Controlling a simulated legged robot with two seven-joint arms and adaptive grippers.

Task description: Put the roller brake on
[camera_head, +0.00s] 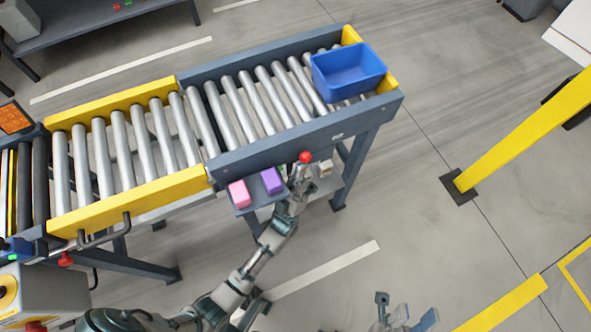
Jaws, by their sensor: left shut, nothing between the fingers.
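A red ball knob (305,157) stands at the near side rail of the roller conveyor (330,130), below the blue tote. It looks like the brake's handle, but its lever is mostly hidden by my gripper. My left gripper (301,174) is just below the knob in the picture, shut and empty. Whether it touches the knob or lever I cannot tell. My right gripper (405,312) is at the bottom edge, partly cut off, far from the conveyor; its jaw state is unclear.
A blue tote (348,72) sits on the rollers at the right end. A small shelf under the rail holds a pink block (239,193), a purple block (272,181) and a beige item (325,167). A yellow post (525,130) stands at the right. Floor between is clear.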

